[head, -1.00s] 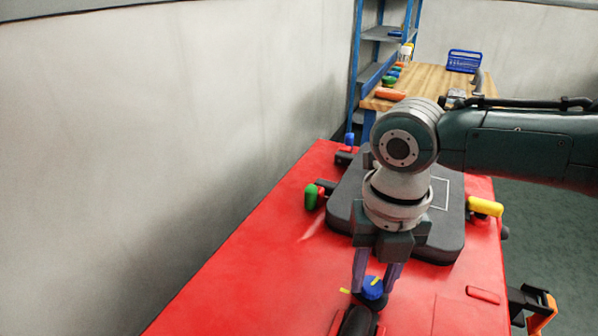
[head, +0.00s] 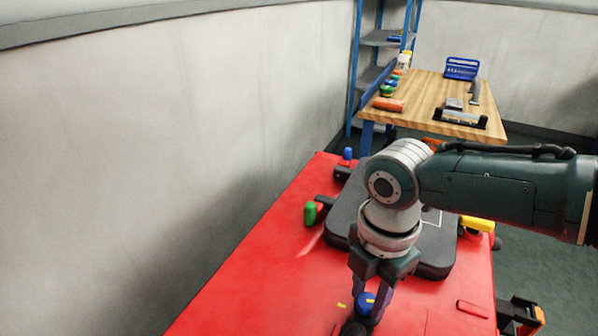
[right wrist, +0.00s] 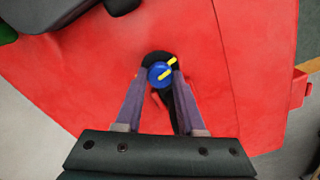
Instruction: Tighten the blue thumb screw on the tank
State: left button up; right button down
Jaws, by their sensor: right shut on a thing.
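The blue thumb screw (head: 366,304) stands on top of the red tank (head: 258,270), near the bottom of the head view. Its round blue cap (right wrist: 158,76) shows in the right wrist view with a yellow stripe across it. A second short yellow mark lies just beside the cap, close to the stripe but not clearly in line with it. My right gripper (right wrist: 161,78) points down from above, its two purple-grey fingers shut on either side of the screw. Part of the screw is hidden by the fingers. My left gripper is not in view.
A dark grey lid (head: 436,262) lies on the tank behind the gripper, with green (head: 310,214) and yellow (head: 478,224) handles at its sides. A wooden table (head: 428,96) with tools and a blue shelf stand behind. A pale wall is at left.

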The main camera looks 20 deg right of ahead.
jog(key=m+p, duration=0.1)
jog(key=m, duration=0.3)
jog(key=shift+r+m, duration=0.15)
jog(key=shift+m, duration=0.15)
jog(key=m+p, duration=0.1)
jog(key=m, duration=0.4)
jog(key=shift+p, duration=0.3)
jog(key=m+p, duration=0.1)
jog(key=m, duration=0.4)
jog(key=shift+m, duration=0.4)
jog(key=m, duration=0.4)
jog(key=shift+m, duration=0.3)
jog(key=m, duration=0.4)
jog(key=shift+m+p, duration=0.3)
jog(key=shift+p, duration=0.1)
jog(key=m, duration=1)
jog(key=shift+m, duration=2.2)
